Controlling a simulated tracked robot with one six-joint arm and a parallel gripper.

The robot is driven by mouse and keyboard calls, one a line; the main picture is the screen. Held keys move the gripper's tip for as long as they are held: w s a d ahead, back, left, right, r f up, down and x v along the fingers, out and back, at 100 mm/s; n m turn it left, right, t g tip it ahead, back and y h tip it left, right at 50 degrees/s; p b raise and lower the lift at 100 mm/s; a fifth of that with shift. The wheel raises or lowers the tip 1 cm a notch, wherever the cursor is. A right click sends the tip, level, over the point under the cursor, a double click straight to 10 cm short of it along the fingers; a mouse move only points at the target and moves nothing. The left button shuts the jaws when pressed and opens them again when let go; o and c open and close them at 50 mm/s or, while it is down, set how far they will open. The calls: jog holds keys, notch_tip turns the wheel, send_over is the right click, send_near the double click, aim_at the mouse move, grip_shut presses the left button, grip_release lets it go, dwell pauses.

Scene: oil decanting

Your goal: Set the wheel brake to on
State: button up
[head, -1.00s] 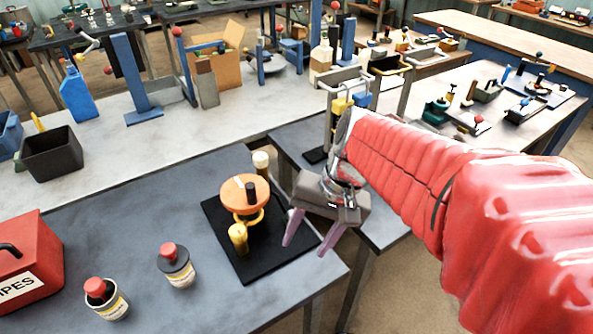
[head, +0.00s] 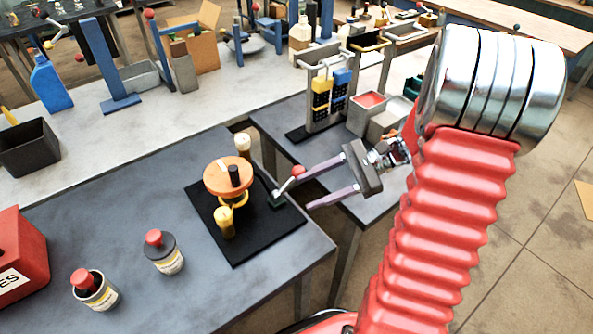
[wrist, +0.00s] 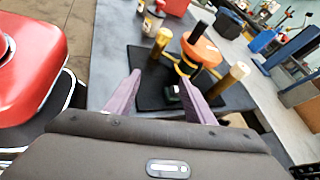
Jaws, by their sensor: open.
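The orange wheel (head: 228,177) with a dark upright knob stands on a black base plate (head: 245,245) on the grey table; it also shows in the wrist view (wrist: 203,48). To its right, a small dark block (head: 280,200) on the plate bears a silver lever tilted up to the right, with a red knob (head: 297,171); it looks like the brake lever. My gripper (head: 303,192) is open and empty, its two lilac fingers pointing left toward that lever. The upper fingertip is close to the red knob; I cannot tell whether they touch. In the wrist view, the dark block shows between the fingers (wrist: 160,78).
A yellow cylinder (head: 225,222) and a tan-topped one (head: 243,146) stand beside the wheel. Two red-capped tins (head: 165,252) and a red box (head: 18,255) are at left. A rack with yellow and blue blocks (head: 322,95) stands behind my gripper.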

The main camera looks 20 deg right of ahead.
aim_at(299, 172)
jog(key=d+f+m+t, duration=0.1)
jog(key=d+m+t, duration=0.1)
jog(key=d, duration=0.2)
jog(key=w+d+f+m+t+y, duration=0.1)
jog(key=d+m+t, duration=0.1)
jog(key=d, duration=0.2)
jog(key=d+f+m+t, duration=0.1)
jog(key=d+m+t, duration=0.1)
jog(key=d+t, duration=0.1)
jog(key=shift+w+d+f+m+y, duration=0.35)
jog(key=shift+d+m+y, duration=0.05)
jog(key=shift+d, duration=0.05)
jog(key=shift+a, duration=0.1)
jog(key=x, duration=1.3)
jog(key=shift+w+a, duration=0.25)
jog(key=shift+a, duration=0.05)
jog(key=shift+c, duration=0.4)
